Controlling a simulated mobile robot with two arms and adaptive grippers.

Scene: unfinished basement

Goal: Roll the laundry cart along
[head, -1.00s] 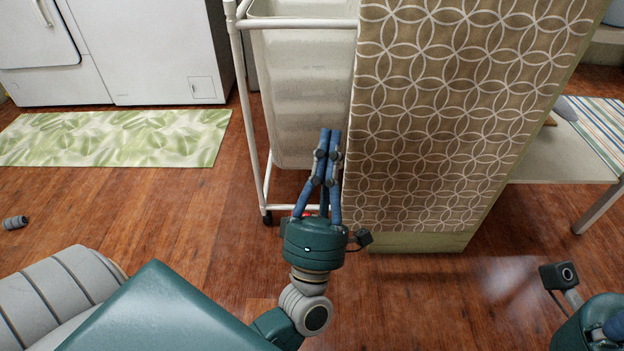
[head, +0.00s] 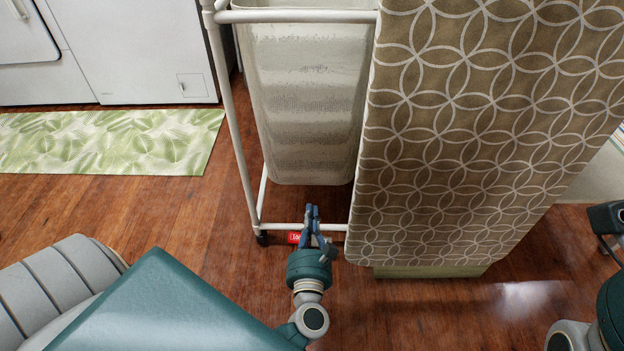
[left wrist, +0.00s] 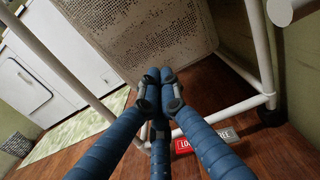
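The laundry cart has a white tube frame (head: 231,120) and a pale mesh bag (head: 308,100). A dark caster shows at its front left foot. My left gripper (head: 312,209) is low, by the cart's bottom front bar, below the bag. Its blue fingers are drawn together with nothing seen between them. In the left wrist view the fingertips (left wrist: 158,76) meet in front of the bag (left wrist: 140,40); whether they touch the cart is unclear. My right gripper's body (head: 614,305) is cut off at the right edge, its fingers out of sight.
A patterned brown cloth panel (head: 480,130) stands close against the cart's right side, hiding part of it. A red label (head: 294,238) sits by the bottom bar. White appliances (head: 140,50) and a green leaf mat (head: 110,142) lie left. Wooden floor between is clear.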

